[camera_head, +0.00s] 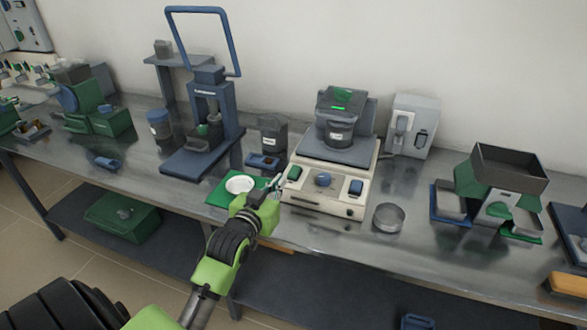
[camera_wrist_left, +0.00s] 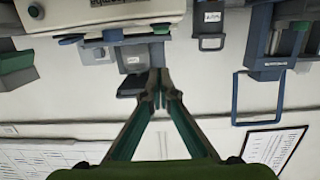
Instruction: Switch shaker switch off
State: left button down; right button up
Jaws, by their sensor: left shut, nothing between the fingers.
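The shaker (camera_head: 310,205) is a cream box on the bench in the head view, with a grey top plate carrying a dark pot (camera_head: 337,133). My right gripper is not in view.
A white bowl (camera_head: 240,185) on a green mat lies close left of the gripper. A blue press (camera_head: 206,120) and a dark labelled canister (camera_head: 273,135) stand behind. A round metal dish (camera_head: 389,217) sits right of the shaker. A grey socket box (camera_head: 410,125) stands behind.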

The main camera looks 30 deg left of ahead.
pick_arm(q)
jog(key=shift+w+a+r+t, duration=0.3)
jog(key=shift+w+a+r, duration=0.1)
jog(key=shift+r, duration=0.2)
jog(key=p, duration=0.1)
send_over(292, 174)
jog(key=shift+s+d+f, duration=0.1)
jog(key=shift+s+f, duration=0.35)
jog(key=shift+w+f, duration=0.2)
jog(key=shift+f, duration=0.45)
jog(key=shift+w+f, duration=0.2)
jog(key=shift+f, duration=0.4)
jog(key=shift+w+f, duration=0.1)
jog(key=shift+f, duration=0.75)
